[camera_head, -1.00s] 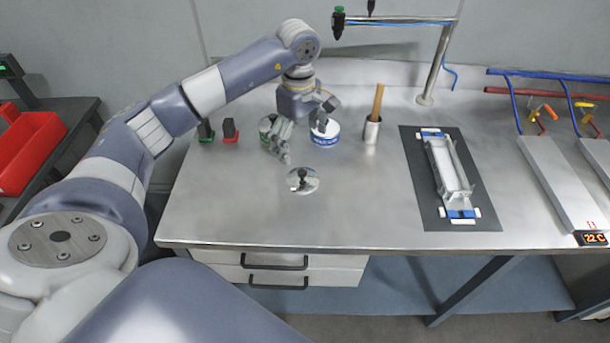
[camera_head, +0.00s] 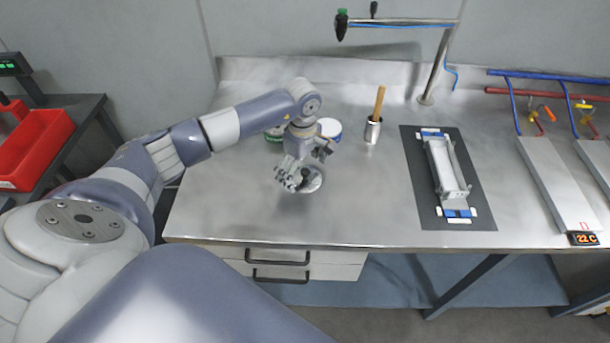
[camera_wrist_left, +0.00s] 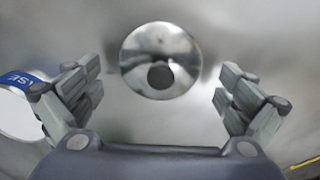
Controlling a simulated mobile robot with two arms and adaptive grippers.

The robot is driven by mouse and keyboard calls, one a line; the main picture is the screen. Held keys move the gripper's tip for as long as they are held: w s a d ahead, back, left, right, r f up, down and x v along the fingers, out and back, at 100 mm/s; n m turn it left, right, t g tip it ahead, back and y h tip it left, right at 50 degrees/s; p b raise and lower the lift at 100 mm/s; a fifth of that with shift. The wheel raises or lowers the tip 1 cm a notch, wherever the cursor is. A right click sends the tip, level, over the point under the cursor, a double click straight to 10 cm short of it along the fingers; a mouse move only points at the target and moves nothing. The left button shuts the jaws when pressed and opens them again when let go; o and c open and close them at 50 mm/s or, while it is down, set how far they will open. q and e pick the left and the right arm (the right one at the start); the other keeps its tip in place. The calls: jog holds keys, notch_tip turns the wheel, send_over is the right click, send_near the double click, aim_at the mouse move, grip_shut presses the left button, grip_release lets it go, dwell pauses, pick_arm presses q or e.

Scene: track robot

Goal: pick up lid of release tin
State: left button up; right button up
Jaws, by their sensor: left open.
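The lid (camera_head: 316,183) is a shiny round metal disc with a dark knob, lying on the metal bench. In the left wrist view the lid (camera_wrist_left: 158,45) is in the upper middle, with its knob facing the camera. My left gripper (camera_head: 308,165) is open and empty above the lid, partly covering it in the head view. In the left wrist view its fingers (camera_wrist_left: 160,78) stand wide apart on either side of the lid. The white tin with a blue label (camera_head: 329,127) stands behind the gripper, and shows partly in the left wrist view (camera_wrist_left: 20,112). My right gripper is not seen.
A green-labelled tin (camera_head: 274,133) is partly hidden behind my left arm. A metal cup with a wooden handle (camera_head: 373,130) stands right of the tin. A dark mat (camera_head: 469,188) with a metal fixture lies further right. The bench front is clear.

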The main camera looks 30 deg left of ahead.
pick_arm(q)
jog(key=c, duration=1.8)
jog(key=shift+s, duration=0.15)
grip_shut()
